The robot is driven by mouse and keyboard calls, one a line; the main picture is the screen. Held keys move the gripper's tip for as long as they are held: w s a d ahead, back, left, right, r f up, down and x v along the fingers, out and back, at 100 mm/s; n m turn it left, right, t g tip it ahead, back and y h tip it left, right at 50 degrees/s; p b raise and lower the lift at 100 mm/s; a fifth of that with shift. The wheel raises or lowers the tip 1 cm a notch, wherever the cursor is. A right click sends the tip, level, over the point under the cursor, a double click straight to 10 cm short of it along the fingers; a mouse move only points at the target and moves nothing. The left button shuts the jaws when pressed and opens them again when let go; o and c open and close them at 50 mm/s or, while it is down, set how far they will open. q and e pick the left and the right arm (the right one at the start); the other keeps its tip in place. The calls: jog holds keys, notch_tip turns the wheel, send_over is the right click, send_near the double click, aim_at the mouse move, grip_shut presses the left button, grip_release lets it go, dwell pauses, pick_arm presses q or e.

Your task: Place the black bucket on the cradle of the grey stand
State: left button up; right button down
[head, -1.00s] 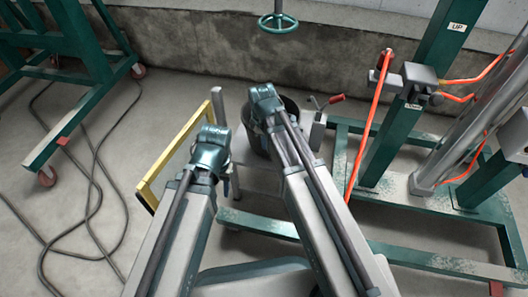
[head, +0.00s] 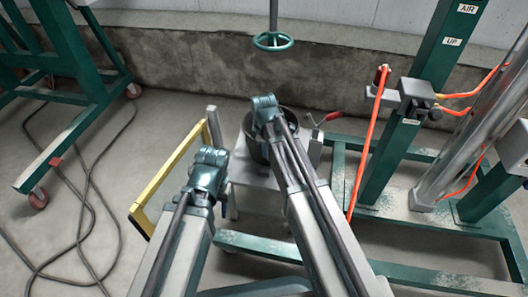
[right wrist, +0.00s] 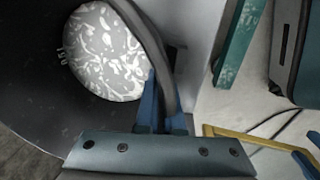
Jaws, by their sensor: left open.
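The black bucket (head: 251,149) is in the middle of the head view at the grey stand (head: 242,174), partly hidden by my right arm. In the right wrist view the bucket's dark inside (right wrist: 50,100) fills the left, with a pale patterned patch at its bottom. My right gripper (right wrist: 162,100) has its blue fingers on either side of the bucket's rim and is shut on it. The cradle is hidden, and I cannot tell whether the bucket touches it. My left gripper (head: 224,203) is open and empty, left of the stand.
A yellow frame (head: 166,178) stands left of the stand. A red-handled lever (head: 325,118) is right of the bucket. A green lift frame with orange hoses (head: 367,145) stands at the right. A green wheeled rack (head: 85,125) and floor cables (head: 85,200) are at the left.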

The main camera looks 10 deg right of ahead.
pick_arm(q)
jog(key=shift+a+f+b, duration=0.3)
jog(key=shift+f+b, duration=0.15)
jog(key=shift+f, duration=0.4)
pick_arm(e)
jog(key=shift+f, duration=0.85)
jog(key=shift+f, duration=0.15)
jog(key=c, duration=1)
grip_release()
jog(key=shift+c, duration=0.2)
pick_arm(q)
jog(key=shift+f, duration=0.1)
pick_arm(e)
jog(key=shift+r, duration=0.2)
notch_tip(320, 180, up, 12)
jog(key=s+p, duration=0.1)
jog(key=p, duration=1.1)
pick_arm(q)
notch_tip(320, 180, up, 12)
pick_arm(e)
jog(key=s+a+m, duration=0.3)
jog(key=s+m, duration=0.1)
jog(key=s, duration=0.5)
jog(key=s+a+m+g, duration=0.1)
jog(key=s+a+m, duration=0.2)
jog(key=s, duration=0.7)
jog(key=m, duration=0.2)
jog(key=shift+s+a+m+h, duration=0.3)
jog(key=shift+a+h, duration=0.05)
jog(key=shift+h, duration=0.05)
